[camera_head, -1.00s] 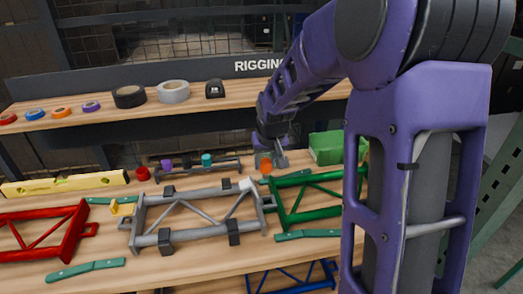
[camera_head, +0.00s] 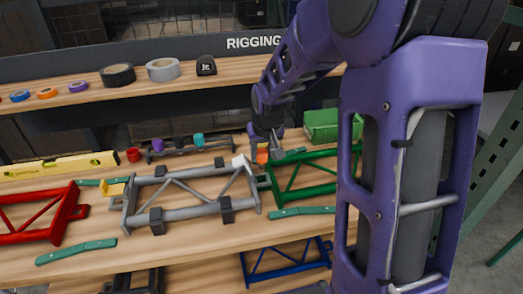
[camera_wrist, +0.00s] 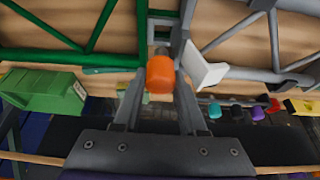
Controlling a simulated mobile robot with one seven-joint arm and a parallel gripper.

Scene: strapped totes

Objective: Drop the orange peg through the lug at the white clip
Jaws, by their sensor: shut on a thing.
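My gripper (camera_wrist: 160,90) is shut on the orange peg (camera_wrist: 160,74), with one finger on each side of it. The peg's orange head faces the wrist camera. The white clip (camera_wrist: 203,68) is on the end of the grey frame, just right of the peg. Lugs (camera_wrist: 163,28) between the green and grey frames show just beyond the peg. I cannot tell whether its tip is in a hole. In the head view, the peg (camera_head: 262,157) is right of the white clip (camera_head: 240,162), and my gripper (camera_head: 266,143) partly hides it.
The grey frame (camera_head: 190,207) and green frame (camera_head: 310,170) lie on the bench on either side of the peg. A green box (camera_head: 335,124) stands behind. A rack with purple and teal pegs (camera_head: 190,150) is behind the grey frame. A red frame (camera_head: 35,223) lies at left.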

